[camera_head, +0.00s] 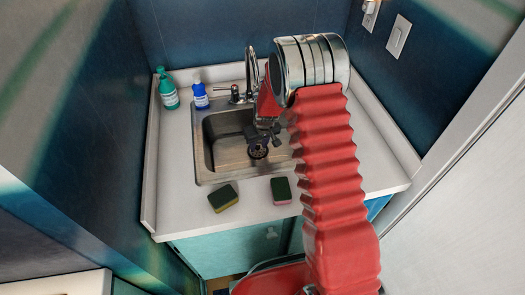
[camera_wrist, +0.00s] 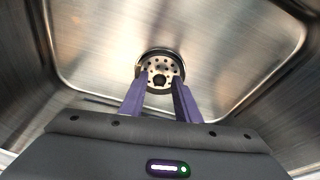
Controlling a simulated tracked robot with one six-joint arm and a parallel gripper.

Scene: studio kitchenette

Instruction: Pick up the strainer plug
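The strainer plug (camera_wrist: 160,67) is a small round metal disc with holes and a dark centre. It sits at the drain in the floor of the steel sink (camera_head: 226,124). In the head view the drain area shows as a dark round spot (camera_head: 258,152) just below my gripper (camera_head: 262,136). In the wrist view the two purple fingers of my gripper (camera_wrist: 159,80) are apart, with their tips over the left and right sides of the disc. The gap between them looks empty apart from the disc beyond. I cannot tell whether the tips touch it.
A faucet (camera_head: 251,75) stands behind the sink, close to my arm. A green bottle (camera_head: 168,91) and a blue bottle (camera_head: 200,95) stand at the back left. Two sponges (camera_head: 223,198) (camera_head: 281,190) lie on the front counter. Sink walls surround my gripper.

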